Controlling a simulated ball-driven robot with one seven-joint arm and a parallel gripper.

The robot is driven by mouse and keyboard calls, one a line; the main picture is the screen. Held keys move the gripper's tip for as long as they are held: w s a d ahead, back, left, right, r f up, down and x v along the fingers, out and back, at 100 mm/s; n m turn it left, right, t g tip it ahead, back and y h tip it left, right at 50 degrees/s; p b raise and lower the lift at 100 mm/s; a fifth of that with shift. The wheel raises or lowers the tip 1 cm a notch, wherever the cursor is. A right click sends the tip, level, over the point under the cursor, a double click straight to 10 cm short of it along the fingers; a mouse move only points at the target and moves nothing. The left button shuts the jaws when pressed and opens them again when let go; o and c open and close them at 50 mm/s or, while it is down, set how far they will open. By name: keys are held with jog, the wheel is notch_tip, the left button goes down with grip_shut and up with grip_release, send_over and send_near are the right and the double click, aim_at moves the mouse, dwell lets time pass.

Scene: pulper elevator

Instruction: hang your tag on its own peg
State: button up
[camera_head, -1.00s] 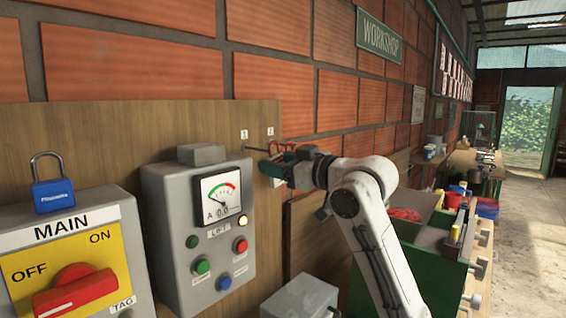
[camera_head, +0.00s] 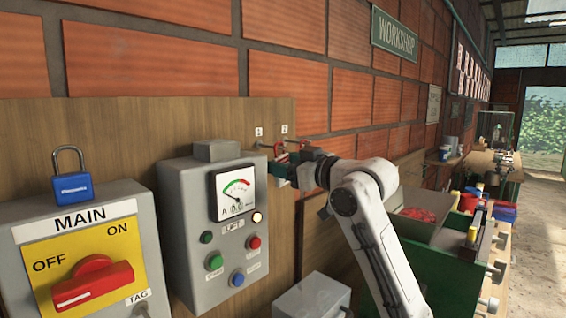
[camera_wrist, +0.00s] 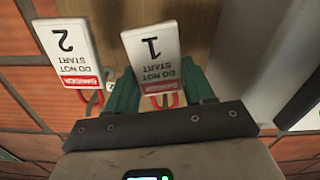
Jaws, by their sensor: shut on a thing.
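My gripper (camera_wrist: 162,92) is shut on the red loop of a white tag marked 1, DANGER, DO NOT START (camera_wrist: 154,57). The tag is upside down in the wrist view, between the teal fingers. In the head view my gripper (camera_head: 284,164) is at the wooden board, just below peg 1 (camera_head: 264,145) and peg 2 (camera_head: 290,142). Red loops show there. I cannot tell whether tag 1's loop is around its peg.
The grey control box (camera_head: 205,265) with gauge and buttons stands left of my gripper. The MAIN switch box (camera_head: 30,235), with a blue padlock (camera_head: 73,187) on top, is farther left. A grey box (camera_head: 312,297) is below. A green bench (camera_head: 435,265) is to the right.

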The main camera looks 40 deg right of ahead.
jog(key=o, duration=1.1)
jog(key=s+b, duration=0.3)
jog(key=s, duration=0.8)
jog(key=shift+d, duration=0.15)
jog(key=shift+s, duration=0.1)
